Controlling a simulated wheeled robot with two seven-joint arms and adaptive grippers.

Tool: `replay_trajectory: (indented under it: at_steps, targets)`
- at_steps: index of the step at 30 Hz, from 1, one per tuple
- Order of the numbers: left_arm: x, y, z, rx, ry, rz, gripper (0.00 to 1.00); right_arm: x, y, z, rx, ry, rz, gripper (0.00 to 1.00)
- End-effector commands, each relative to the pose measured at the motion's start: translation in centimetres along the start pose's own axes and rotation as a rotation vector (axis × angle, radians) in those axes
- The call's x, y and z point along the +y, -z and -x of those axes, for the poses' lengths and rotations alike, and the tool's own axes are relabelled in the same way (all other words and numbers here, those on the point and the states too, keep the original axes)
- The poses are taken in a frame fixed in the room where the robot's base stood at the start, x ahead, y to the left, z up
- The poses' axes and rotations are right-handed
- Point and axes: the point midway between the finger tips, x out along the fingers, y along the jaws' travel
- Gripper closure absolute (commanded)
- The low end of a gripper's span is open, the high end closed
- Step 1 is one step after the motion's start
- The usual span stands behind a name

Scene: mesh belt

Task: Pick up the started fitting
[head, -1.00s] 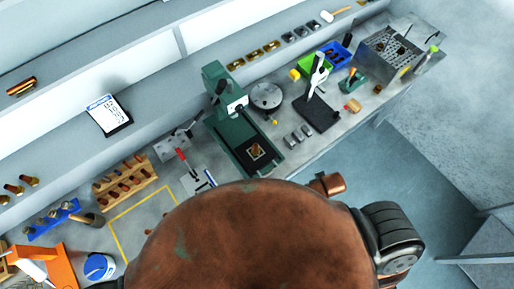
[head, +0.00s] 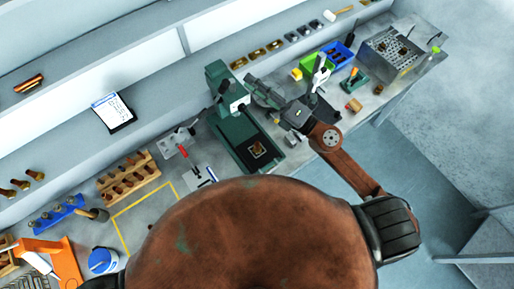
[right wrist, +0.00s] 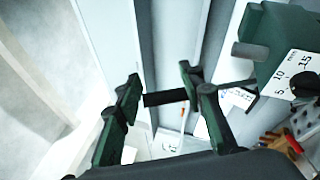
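A small brass-coloured fitting (head: 257,150) sits on the bed of the green press (head: 243,138) in the head view. My right gripper (head: 258,90) is above the bench, just right of the press head and behind the fitting, apart from it. In the right wrist view its two fingers (right wrist: 160,98) are spread, with no fitting between them. The press head with its scale (right wrist: 292,72) shows at the right of that view. The fitting is not seen there. My left gripper is not in view.
A black stand with an upright lever (head: 318,80) is close to my right gripper. Green and blue bins (head: 340,52) are behind it. A red-handled toggle clamp (head: 182,150) is left of the press. A wooden rack (head: 128,180) and a yellow-outlined area (head: 145,212) lie further left.

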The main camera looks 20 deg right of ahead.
Motion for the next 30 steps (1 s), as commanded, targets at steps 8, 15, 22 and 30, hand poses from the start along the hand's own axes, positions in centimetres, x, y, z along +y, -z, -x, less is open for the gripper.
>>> replay_trajectory:
  at_steps: [8, 15, 22, 30]
  targets:
    - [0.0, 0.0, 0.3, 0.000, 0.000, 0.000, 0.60, -9.6, 13.9, 4.6, 0.813, 0.210, 0.726, 0.64]
    - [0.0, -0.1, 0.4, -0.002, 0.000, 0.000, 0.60, -18.9, 10.2, 11.8, 1.177, 0.511, 1.063, 0.64]
    - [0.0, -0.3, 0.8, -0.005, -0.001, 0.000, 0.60, -21.5, 8.8, 13.2, 1.245, 0.596, 1.123, 0.64]
    - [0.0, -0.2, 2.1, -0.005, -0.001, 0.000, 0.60, -23.7, 10.3, 12.1, 1.244, 0.592, 1.118, 0.64]
